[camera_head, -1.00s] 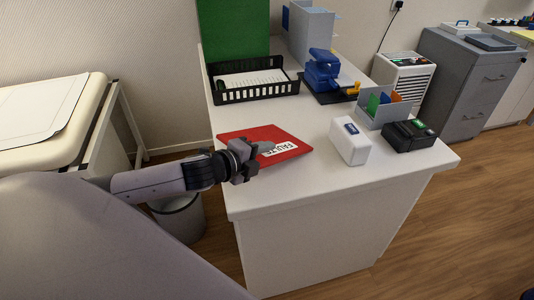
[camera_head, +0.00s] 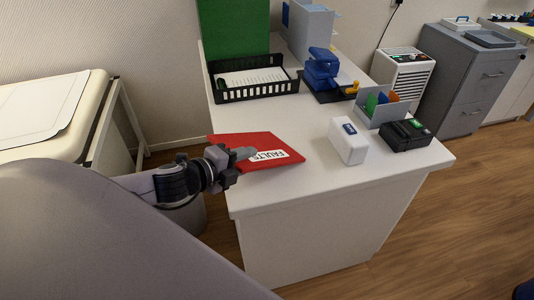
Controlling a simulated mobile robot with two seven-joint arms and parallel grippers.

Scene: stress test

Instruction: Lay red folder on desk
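The red folder (camera_head: 226,142) with a white label reading FAULTS lies flat, or nearly so, at the left front part of the white desk (camera_head: 310,185). Its far left corner reaches the desk's left edge. I cannot tell whether all of it touches the desktop. My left gripper (camera_head: 246,154) is at the folder's left side, with a grey finger over the folder just left of the label. The other finger is not clear, so its grip on the folder cannot be told. My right gripper is not in view.
A white box (camera_head: 348,143), a black device (camera_head: 405,136) and a grey holder (camera_head: 382,108) stand on the right of the desk. A black basket (camera_head: 256,88) and blue object (camera_head: 321,70) stand behind. The desk front between folder and box is clear.

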